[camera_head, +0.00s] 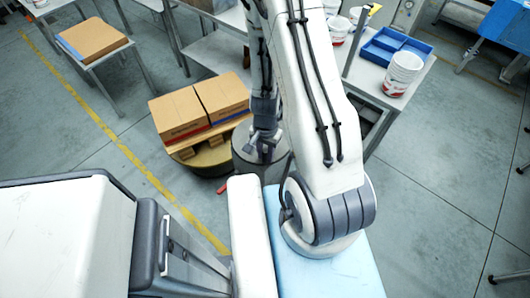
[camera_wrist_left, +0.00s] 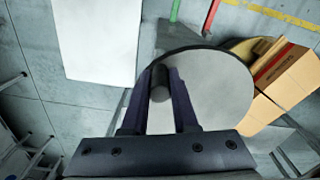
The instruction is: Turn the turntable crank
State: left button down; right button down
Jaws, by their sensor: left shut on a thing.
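The turntable (camera_head: 211,158) is a low round base with a wooden pallet on top, carrying cardboard boxes (camera_head: 207,108). Right beside it stands a grey round drum (camera_head: 243,160), whose flat top (camera_wrist_left: 222,95) fills the middle of the left wrist view. My left gripper (camera_head: 262,148) reaches down over this drum. The lower crank parts are hidden. My right gripper is in neither view.
Cardboard boxes (camera_wrist_left: 287,80) stand close to the drum's right in the wrist view. A table at right holds a blue tray (camera_head: 392,48) and a white bucket (camera_head: 402,74). Another table at upper left carries a flat carton (camera_head: 92,40). Floor left of the turntable is clear.

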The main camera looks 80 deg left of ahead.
pick_arm(q)
jog(key=shift+w+d+f, duration=0.1)
jog(key=shift+w, duration=0.05)
jog(key=c, duration=0.7)
grip_release()
notch_tip(320, 180, up, 11)
jog(key=p, duration=1)
jog(key=shift+f+p, duration=0.2)
jog(key=shift+p, duration=0.1)
